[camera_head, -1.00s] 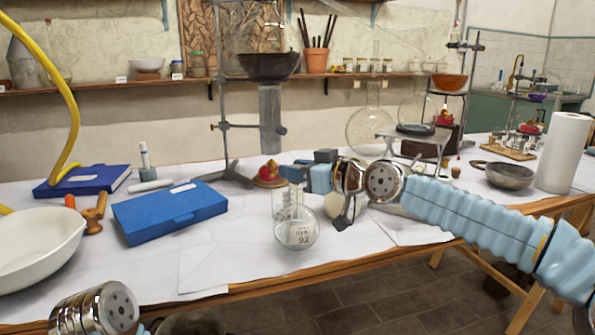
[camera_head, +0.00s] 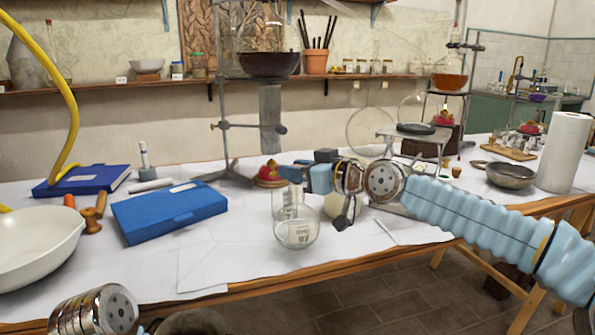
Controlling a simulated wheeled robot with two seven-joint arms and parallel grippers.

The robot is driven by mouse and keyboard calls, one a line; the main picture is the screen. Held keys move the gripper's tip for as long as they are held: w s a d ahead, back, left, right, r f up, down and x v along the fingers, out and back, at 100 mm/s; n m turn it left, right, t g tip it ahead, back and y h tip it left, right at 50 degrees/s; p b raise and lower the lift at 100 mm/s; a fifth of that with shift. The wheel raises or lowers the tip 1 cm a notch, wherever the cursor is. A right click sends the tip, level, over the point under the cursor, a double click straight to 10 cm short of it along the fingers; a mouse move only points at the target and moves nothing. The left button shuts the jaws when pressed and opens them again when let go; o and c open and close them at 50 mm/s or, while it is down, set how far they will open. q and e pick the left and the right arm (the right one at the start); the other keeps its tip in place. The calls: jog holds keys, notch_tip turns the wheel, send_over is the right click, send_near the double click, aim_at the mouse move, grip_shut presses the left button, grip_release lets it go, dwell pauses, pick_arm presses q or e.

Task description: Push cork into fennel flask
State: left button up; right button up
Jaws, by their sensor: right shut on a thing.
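A clear glass flask (camera_head: 297,234) with a round body and a printed label stands on the paper-covered table in the middle of the camera_head view. My right gripper (camera_head: 286,173) reaches in from the right, and its blue fingers are by the flask's upper end. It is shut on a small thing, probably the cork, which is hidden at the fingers. I cannot tell whether this thing touches the flask's mouth. Of my left arm, only a chrome joint shows at the lower left; its gripper is out of view.
A blue case (camera_head: 170,212) lies left of the flask, and a white bowl (camera_head: 38,246) stands at the far left. A red-topped item (camera_head: 270,172) and a metal stand (camera_head: 226,130) are behind. A dark pan (camera_head: 511,175) and paper roll (camera_head: 564,152) are at right.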

pick_arm(q)
jog(key=shift+f+b, duration=0.4)
pick_arm(e)
jog(key=shift+f, duration=0.3)
dwell(0.6)
jog(key=o, duration=1.1)
jog(key=shift+o, duration=0.2)
jog(key=shift+d, duration=0.15)
pick_arm(q)
notch_tip(320, 180, down, 6)
jog(key=a+b, duration=0.2)
jog(key=b, duration=0.4)
jog(key=shift+w+a, duration=0.2)
jog(key=shift+w, duration=0.25)
pick_arm(e)
jog(key=v, duration=1.3)
jog(key=shift+s+d, duration=0.15)
jog(key=shift+s, duration=0.15)
pick_arm(q)
jog(key=shift+f, duration=0.1)
